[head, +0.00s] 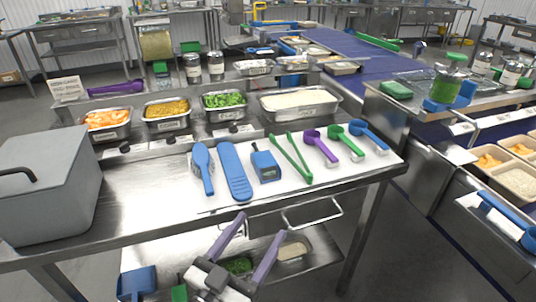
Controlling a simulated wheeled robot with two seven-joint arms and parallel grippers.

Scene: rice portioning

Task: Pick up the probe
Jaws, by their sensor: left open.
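A blue handheld device with a small dark display (265,167), which looks like the probe, lies on the white mat (222,203) on the steel table. A long blue paddle-like tool (233,170) lies just left of it, and green tongs (292,160) lie just right. My left gripper (262,223) is at the bottom middle, its two purple fingers spread apart with nothing between them. It is in front of the table's near edge, apart from the device. My right gripper is not in view.
A blue brush-like tool (203,168) and purple (321,148), green (346,142) and blue (369,137) scoops share the mat. A large grey lidded box (50,190) stands at left. Food pans, including a white-filled one (300,103), line the back. Bare steel (150,190) is free between box and mat.

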